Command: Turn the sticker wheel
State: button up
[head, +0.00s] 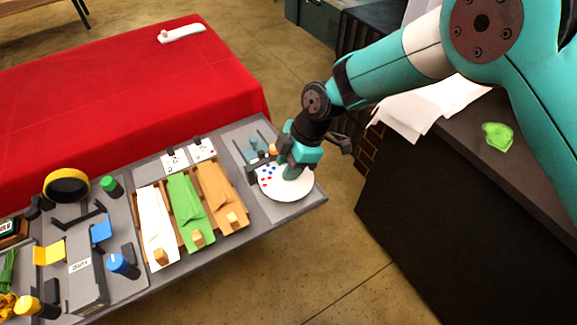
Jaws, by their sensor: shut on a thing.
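The sticker wheel (286,192) is a white disc with red and blue dots near its left side. It lies at the right end of the grey station table. My gripper (292,174) points down over the disc, with its tips at the disc's upper middle. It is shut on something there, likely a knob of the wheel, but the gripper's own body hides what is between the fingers. A dark bracket stands at the disc's left edge.
Left of the wheel are a wooden tray with white, green and brown paper sheets (187,212), number cards (174,161), a yellow tape ring (67,186) and several coloured-capped items. A red-covered table (120,90) is behind. A dark counter (440,200) with white paper stands at right.

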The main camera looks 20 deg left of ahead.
jog(key=m+t+b, duration=0.1)
jog(key=m, duration=0.2)
jog(key=m+t+y+b, duration=0.1)
jog(key=m+b, duration=0.1)
jog(key=m, duration=0.1)
jog(key=shift+s, duration=0.2)
jog(key=m+t+b, duration=0.1)
jog(key=m, duration=0.2)
jog(key=m+t+b, duration=0.1)
jog(key=m, duration=0.2)
jog(key=shift+s+m+t+h, duration=0.15)
jog(key=shift+m+t+h, duration=0.15)
jog(key=shift+m+t, duration=0.1)
jog(key=m+t, duration=0.1)
jog(key=m, duration=0.2)
jog(key=m+t+h+b, duration=0.1)
jog(key=m, duration=0.2)
jog(key=shift+s+a+h+b, duration=0.1)
jog(key=shift+a+h+b, duration=0.05)
jog(key=shift+h+b, duration=0.15)
jog(key=m+h, duration=0.1)
jog(key=m, duration=0.1)
jog(key=m+h+b, duration=0.1)
jog(key=m, duration=0.2)
jog(key=shift+t, duration=0.3)
jog(key=shift+m, duration=0.4)
jog(key=o, duration=0.6)
jog(key=shift+a+r, duration=0.1)
jog(key=shift+r, duration=0.05)
